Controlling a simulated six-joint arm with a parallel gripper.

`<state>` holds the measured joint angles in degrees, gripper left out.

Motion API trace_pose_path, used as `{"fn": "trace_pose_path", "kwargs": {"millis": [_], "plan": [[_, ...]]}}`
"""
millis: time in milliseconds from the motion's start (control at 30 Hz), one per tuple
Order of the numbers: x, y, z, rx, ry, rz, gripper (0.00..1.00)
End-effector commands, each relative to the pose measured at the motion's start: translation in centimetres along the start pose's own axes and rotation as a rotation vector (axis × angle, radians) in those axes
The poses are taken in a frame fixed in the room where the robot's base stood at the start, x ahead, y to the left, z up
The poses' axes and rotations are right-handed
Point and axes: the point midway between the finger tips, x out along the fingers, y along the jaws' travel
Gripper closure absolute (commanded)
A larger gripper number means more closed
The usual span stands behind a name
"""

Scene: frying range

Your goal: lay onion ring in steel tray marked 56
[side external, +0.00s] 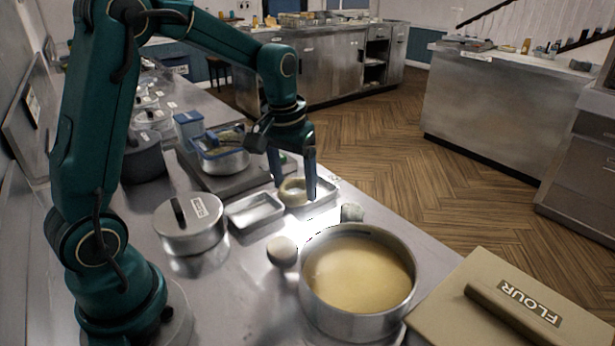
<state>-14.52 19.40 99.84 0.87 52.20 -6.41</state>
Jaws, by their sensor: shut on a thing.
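A pale tan onion ring (291,199) is between the fingertips of my gripper (294,191), which is shut on it. The ring is over a shallow steel tray (327,191). I cannot tell whether it touches the tray floor. The fingers and the ring hide part of this tray. A small tag by its far right corner is too small to read for certain. A second shallow steel tray (255,212) is empty and lies to the left of the ring.
A lidded steel pot (189,224) stands left of the empty tray. A large pot of yellowish batter (358,275), a pale round item (282,251) and a grey-green lump (352,212) are in front. A flour box (490,305) is at right. A basket fryer (222,157) stands behind.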

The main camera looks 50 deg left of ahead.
Motion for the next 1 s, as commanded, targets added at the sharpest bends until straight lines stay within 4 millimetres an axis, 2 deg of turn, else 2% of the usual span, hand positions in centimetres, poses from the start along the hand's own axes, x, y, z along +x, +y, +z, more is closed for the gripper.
{"fn": "trace_pose_path", "kwargs": {"millis": [33, 100, 200, 333, 567, 1000], "plan": [[0.3, -2.2, 0.0, -0.073, -0.005, -0.011, 0.56], [0.7, -4.4, 0.2, -0.149, -0.011, -0.023, 0.56], [1.0, -7.0, 0.6, -0.235, -0.021, -0.036, 0.56], [1.0, -9.0, 1.0, -0.306, -0.028, -0.045, 0.56], [1.4, -10.0, 1.1, -0.338, -0.029, -0.050, 0.56], [4.4, -9.9, 1.6, -0.336, -0.030, -0.049, 0.56]]}}
